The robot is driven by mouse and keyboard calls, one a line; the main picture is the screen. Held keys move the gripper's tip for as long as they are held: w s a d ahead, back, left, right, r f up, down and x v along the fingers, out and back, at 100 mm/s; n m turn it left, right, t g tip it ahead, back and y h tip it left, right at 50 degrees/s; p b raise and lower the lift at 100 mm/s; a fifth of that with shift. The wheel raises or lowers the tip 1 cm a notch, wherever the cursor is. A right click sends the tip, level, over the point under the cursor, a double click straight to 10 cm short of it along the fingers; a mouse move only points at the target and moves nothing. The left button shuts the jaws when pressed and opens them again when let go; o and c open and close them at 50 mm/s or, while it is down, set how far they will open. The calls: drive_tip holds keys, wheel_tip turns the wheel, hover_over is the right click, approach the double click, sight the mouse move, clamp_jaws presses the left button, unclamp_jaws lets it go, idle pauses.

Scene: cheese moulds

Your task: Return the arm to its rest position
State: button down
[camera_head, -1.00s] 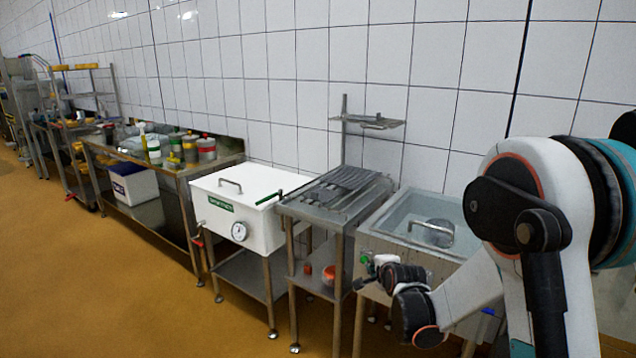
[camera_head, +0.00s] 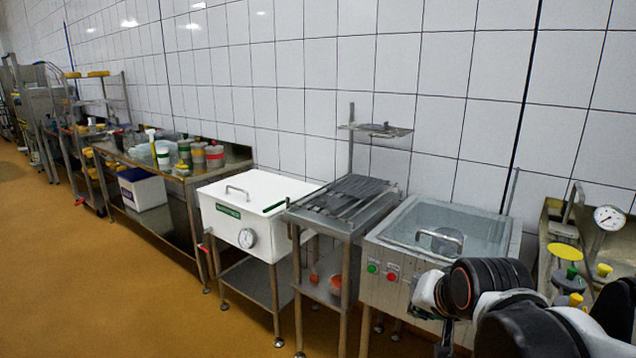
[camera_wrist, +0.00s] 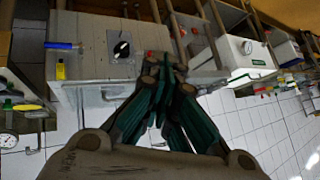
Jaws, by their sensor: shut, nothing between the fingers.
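My gripper (camera_wrist: 163,75) shows in the wrist view with its dark green fingers together and nothing between them. It points at the front of a steel vat cabinet (camera_wrist: 90,35) that has a black knob (camera_wrist: 122,47); I cannot tell whether it touches anything. In the head view my arm is folded low at the bottom right, in front of the steel vat with the clear lid (camera_head: 405,215). The fingers cannot be made out there.
A steel stand with a slatted top (camera_head: 345,200) and a white vat with a gauge (camera_head: 225,210) stand left of the steel vat. A bench (camera_head: 225,165) with containers is farther left. Yellow-capped items (camera_head: 565,252) and a gauge (camera_head: 608,217) are at right. The orange floor (camera_head: 90,290) is clear.

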drive_tip(key=s+f+n+g, duration=0.1)
drive_tip(key=s+n, duration=0.4)
drive_tip(key=s, duration=0.9)
drive_tip(key=shift+s+d+f+g, duration=0.3)
drive_tip(key=shift+d+f, duration=0.05)
drive_tip(key=shift+f, duration=0.3)
idle(1.0)
